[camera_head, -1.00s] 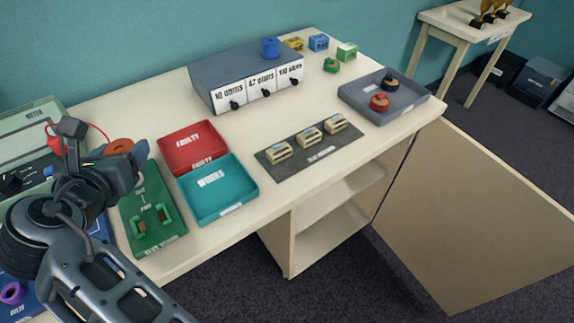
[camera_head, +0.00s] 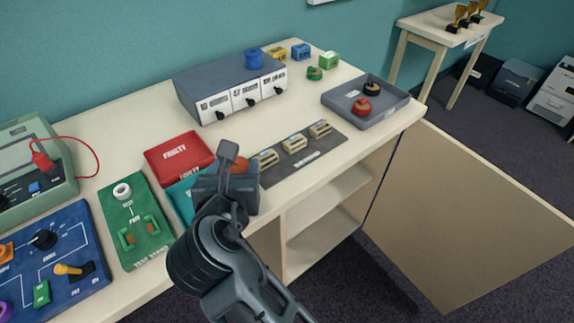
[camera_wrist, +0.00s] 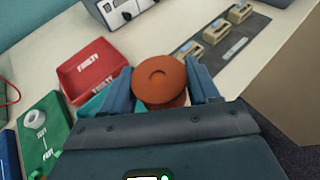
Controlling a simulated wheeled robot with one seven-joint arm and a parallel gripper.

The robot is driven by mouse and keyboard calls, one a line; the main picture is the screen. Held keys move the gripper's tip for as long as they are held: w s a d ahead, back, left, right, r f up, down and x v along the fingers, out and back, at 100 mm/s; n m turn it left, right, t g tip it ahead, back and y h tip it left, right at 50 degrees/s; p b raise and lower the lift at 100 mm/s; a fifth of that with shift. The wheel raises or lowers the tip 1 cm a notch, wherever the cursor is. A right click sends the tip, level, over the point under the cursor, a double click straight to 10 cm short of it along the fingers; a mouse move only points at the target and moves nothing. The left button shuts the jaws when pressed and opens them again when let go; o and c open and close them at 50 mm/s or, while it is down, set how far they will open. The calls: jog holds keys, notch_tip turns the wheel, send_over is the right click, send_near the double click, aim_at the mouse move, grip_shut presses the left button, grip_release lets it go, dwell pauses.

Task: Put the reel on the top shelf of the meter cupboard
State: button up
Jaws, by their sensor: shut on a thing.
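An orange-brown reel (camera_wrist: 160,80) sits between the two fingers of my gripper (camera_wrist: 163,92) in the wrist view. Only a small part of the reel (camera_head: 240,164) shows behind my gripper (camera_head: 228,172) in the head view. My gripper is shut on it and appears held over the front of the bench, by the teal tray. The cupboard (camera_head: 286,262) under the bench is open at the front, with its door (camera_head: 470,215) swung out to the right. Its top shelf (camera_head: 325,200) looks bare where I can see it; the left part is hidden by my arm.
A red tray (camera_head: 178,150) and a mostly hidden teal tray (camera_head: 180,199) lie beside my gripper. A dark strip with tan blocks (camera_head: 294,144) lies to the right. A grey tray (camera_head: 385,112) holds red and black pieces. The floor before the cupboard is clear.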

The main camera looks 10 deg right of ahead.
jog(key=w+d+f+m+h, duration=0.1)
jog(key=d+f, duration=0.3)
jog(key=d, duration=2.2)
jog(key=shift+f+m+g+h, duration=0.2)
jog(key=shift+m+g+h, duration=0.1)
jog(key=shift+m+h, duration=0.5)
jog(key=shift+w+d, duration=0.1)
jog(key=shift+w, duration=0.05)
